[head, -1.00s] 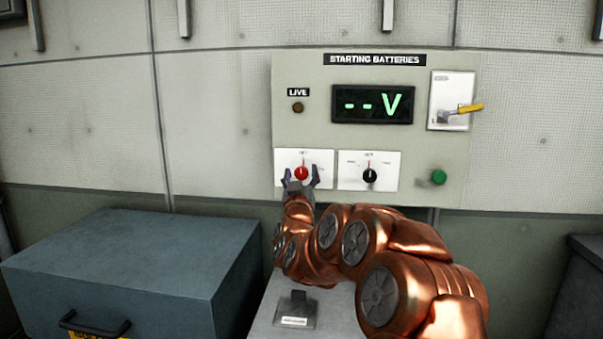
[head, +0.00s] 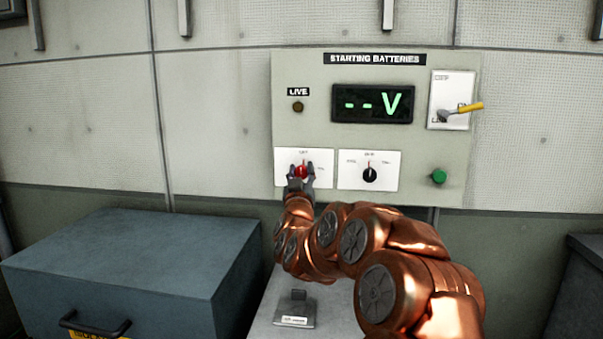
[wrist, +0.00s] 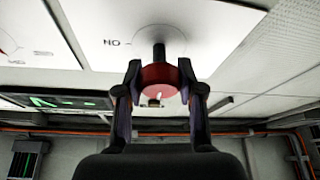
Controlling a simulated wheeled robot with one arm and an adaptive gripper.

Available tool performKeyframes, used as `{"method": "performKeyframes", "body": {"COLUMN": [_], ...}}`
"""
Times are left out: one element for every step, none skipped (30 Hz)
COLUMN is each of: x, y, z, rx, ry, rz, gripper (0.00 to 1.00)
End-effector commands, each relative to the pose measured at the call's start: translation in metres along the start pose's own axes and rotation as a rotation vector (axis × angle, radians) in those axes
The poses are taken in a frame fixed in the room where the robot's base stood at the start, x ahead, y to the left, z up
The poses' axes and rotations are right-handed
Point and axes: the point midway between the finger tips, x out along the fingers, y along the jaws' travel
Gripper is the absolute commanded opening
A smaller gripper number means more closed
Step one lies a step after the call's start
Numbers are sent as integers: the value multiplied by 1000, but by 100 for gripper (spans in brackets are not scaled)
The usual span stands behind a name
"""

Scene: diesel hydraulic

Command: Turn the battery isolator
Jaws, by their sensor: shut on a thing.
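The red knob (head: 302,171) is on the left white plate (head: 325,168) at the lower left of the STARTING BATTERIES panel (head: 300,130). My gripper (head: 301,170) is at this knob, a finger on each side. In the wrist view my gripper (wrist: 160,85) is shut on the red knob (wrist: 160,84), whose dark shaft meets the white plate (wrist: 195,25). The fingers hide part of the knob in the head view. The voltage display (head: 373,104) shows dashes and V. The LIVE lamp (head: 298,107) looks dark.
A black knob (head: 370,175) on its own white plate sits just right. A green button (head: 439,177) and a yellow-handled lever (head: 466,108) are further right. A blue-grey box (head: 130,265) stands at lower left, and a grey pedestal (head: 262,325) stands below the panel.

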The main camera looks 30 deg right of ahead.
Motion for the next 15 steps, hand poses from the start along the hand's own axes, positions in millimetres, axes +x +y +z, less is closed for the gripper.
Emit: {"method": "performKeyframes", "body": {"x": [0, 0, 0, 0, 0, 0, 0, 0, 0, 0, 0, 0, 0, 0, 0], "y": [0, 0, 0, 0, 0, 0, 0, -1, -1, -1, -1, -1, -1, -1, -1], "z": [0, 0, 0, 0, 0, 0, 0, 0, 0, 0, 0, 1, 1, 0, 0], "rx": [1, 1, 4, 7, 11, 18, 25, 33, 46, 59, 73, 94, 111, 130, 158], "ry": [0, 0, 0, 0, 0, 0, 0, 0, 0, 0, -1, -1, -1, 0, 1], "rz": [0, 0, 1, 2, 4, 7, 9, 12, 17, 22, 28, 37, 45, 53, 64], "gripper": [3, 3, 3, 3, 3, 3, 3, 3, 3, 3, 3, 3, 3, 3, 3]}}
